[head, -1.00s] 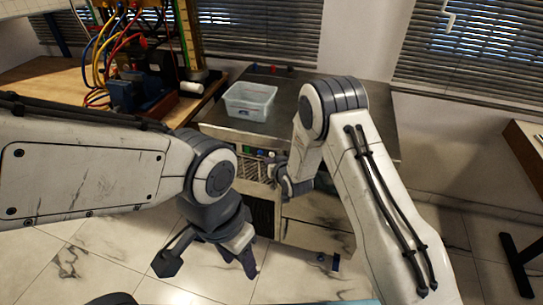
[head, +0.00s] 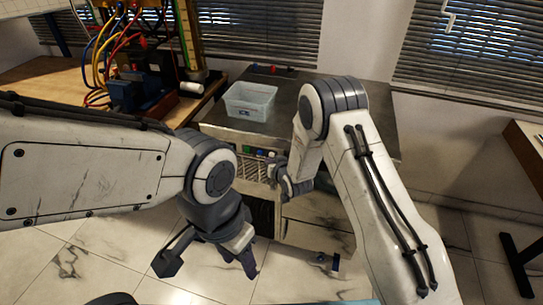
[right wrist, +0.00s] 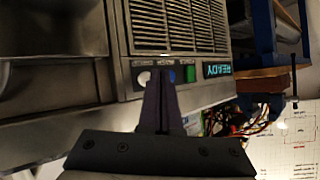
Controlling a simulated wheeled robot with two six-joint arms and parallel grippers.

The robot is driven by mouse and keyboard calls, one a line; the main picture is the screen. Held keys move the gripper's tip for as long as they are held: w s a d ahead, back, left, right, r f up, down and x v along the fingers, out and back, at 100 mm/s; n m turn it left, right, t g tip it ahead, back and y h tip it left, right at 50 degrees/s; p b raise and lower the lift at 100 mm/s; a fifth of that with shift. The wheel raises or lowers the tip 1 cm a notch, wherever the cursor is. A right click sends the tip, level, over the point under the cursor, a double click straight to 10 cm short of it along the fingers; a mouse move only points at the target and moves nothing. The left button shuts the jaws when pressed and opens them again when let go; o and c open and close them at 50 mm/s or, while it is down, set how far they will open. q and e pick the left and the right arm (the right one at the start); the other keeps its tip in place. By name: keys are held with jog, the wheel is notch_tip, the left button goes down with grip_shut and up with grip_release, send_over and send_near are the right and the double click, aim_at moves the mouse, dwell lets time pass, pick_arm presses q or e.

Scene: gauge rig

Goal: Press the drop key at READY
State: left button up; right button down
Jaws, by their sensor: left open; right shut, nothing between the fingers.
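The key panel (head: 253,152) is on the front of the metal bench. In the right wrist view a lit cyan display reads READY (right wrist: 217,70). Beside it are a green key (right wrist: 190,73), a blue key (right wrist: 172,75) and a white key (right wrist: 144,78); the small labels by the keys are too small to read. My right gripper (right wrist: 163,70) is shut and empty, its tips close in front of the panel near the blue key, partly covering it. I cannot tell whether they touch. My left gripper (head: 248,262) is open and empty, low over the floor.
A clear plastic tub (head: 250,102) stands on the metal bench (head: 350,115). A wooden table (head: 50,82) at the back left bears a rig with coloured hoses (head: 105,45). A vent grille (right wrist: 178,25) adjoins the keys. Tiled floor lies in front.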

dwell(0.4)
jog(key=shift+w+d, duration=0.1)
jog(key=shift+w, duration=0.3)
jog(key=shift+w+d+b, duration=0.15)
jog(key=shift+w+b, duration=0.25)
dwell(0.5)
jog(key=shift+s, duration=0.15)
jog(key=shift+s+a, duration=0.3)
jog(key=shift+s, duration=0.35)
jog(key=s, duration=0.1)
jog(key=s+a, duration=0.1)
jog(key=s, duration=0.2)
jog(key=shift+s+a, duration=0.25)
jog(key=shift+s, duration=0.15)
dwell(0.7)
